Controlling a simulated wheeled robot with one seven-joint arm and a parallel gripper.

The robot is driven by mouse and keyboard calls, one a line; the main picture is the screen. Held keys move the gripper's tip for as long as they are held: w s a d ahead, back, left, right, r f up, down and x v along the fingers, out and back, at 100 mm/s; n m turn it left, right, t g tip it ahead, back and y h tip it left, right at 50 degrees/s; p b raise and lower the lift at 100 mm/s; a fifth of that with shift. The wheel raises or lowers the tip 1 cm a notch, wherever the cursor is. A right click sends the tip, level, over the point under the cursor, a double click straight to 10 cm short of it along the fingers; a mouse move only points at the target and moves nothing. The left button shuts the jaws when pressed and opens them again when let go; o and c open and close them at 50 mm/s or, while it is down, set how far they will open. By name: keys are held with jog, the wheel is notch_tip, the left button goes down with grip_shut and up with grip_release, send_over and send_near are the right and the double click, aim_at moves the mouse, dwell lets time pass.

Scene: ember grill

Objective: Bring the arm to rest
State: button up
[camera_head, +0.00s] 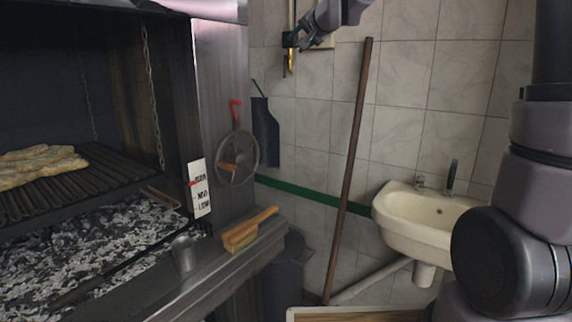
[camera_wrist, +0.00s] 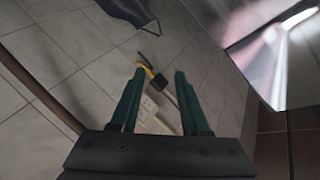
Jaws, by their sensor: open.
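My gripper (camera_head: 318,30) is raised at the top of the head view, in front of the tiled wall, and is partly cut off by the frame edge. In the wrist view its two green fingers (camera_wrist: 159,76) stand apart with nothing held between them. A yellow and black item (camera_wrist: 152,76) shows beyond the fingertips, against the tiles. My arm's links fill the right side of the head view.
A grill grate (camera_head: 95,178) with food (camera_head: 38,167) stands over ashy coals (camera_head: 60,245) at left. A brush (camera_head: 248,230) and metal cup (camera_head: 183,252) sit on the ledge. A long pole (camera_head: 350,170) leans on the wall beside a sink (camera_head: 425,212).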

jog(key=s+d+f+g+h, duration=0.2)
jog(key=s+d+f, duration=0.1)
jog(key=s+d, duration=0.55)
jog(key=s+d+f+g+h, duration=0.2)
jog(key=s+d+f, duration=0.1)
jog(key=s+d, duration=0.55)
jog(key=s+d+f+g, duration=0.1)
jog(key=s+f, duration=0.3)
jog(key=s, duration=0.4)
jog(key=s+d+f+n+g, duration=0.1)
jog(key=s+d+f, duration=0.2)
jog(key=s, duration=0.6)
jog(key=shift+f+n+g, duration=0.3)
jog(key=shift+f, duration=0.35)
jog(key=shift+d, duration=0.15)
